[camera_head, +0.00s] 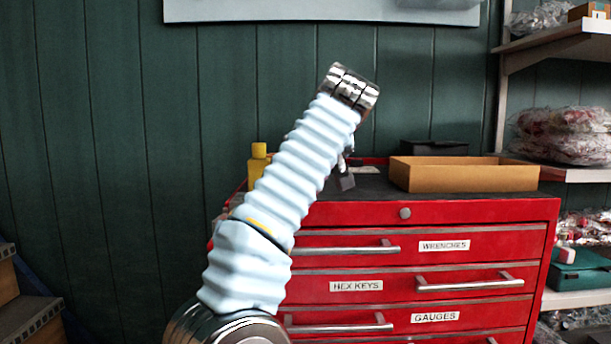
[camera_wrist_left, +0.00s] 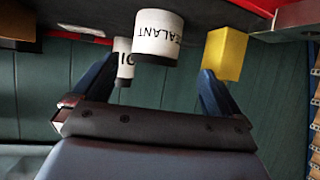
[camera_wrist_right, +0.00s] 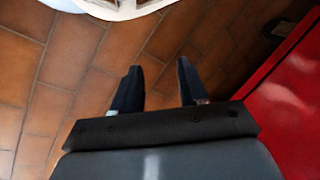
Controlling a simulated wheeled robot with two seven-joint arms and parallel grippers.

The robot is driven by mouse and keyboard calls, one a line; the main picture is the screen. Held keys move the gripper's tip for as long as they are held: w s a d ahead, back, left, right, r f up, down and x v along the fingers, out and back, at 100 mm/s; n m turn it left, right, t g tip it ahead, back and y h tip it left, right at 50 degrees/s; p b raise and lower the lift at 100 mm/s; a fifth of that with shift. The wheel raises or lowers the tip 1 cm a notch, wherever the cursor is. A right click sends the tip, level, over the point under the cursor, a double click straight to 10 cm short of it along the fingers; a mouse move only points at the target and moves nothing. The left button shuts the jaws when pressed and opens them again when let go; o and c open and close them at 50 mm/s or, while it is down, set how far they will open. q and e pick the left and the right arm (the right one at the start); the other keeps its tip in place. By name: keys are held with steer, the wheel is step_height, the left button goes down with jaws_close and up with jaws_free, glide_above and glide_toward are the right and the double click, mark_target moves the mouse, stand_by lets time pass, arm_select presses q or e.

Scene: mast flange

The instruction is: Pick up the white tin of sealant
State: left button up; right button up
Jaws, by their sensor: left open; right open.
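In the left wrist view, which is upside down, the white tin lettered SEALANT (camera_wrist_left: 157,36) stands on the dark top of the red tool chest. My left gripper (camera_wrist_left: 157,68) is open and empty. The tin shows between its fingers, apparently beyond the tips. In the head view my arm hides the tin and most of this gripper. My right gripper (camera_wrist_right: 158,66) is open and empty, low over the tiled floor beside the red chest.
Another white container (camera_wrist_left: 123,60) stands partly behind the tin, and a yellow one (camera_wrist_left: 225,52) stands beside it. On the red chest (camera_head: 485,215) are a yellow bottle (camera_head: 257,165), an open cardboard tray (camera_head: 465,177) and a dark box (camera_head: 435,147). Shelves (camera_head: 560,40) stand at right.

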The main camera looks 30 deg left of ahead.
arm_select(q)
steer(key=x, duration=0.3)
steer(key=shift+w+a+f, duration=0.2)
steer(key=shift+w+a, duration=0.05)
steer(key=x, duration=0.5)
steer(key=shift+w+d+f, duration=0.15)
steer(key=shift+w+d, duration=0.05)
steer(key=shift+w, duration=0.05)
steer(key=shift+c, duration=0.2)
steer(key=c, duration=1.1)
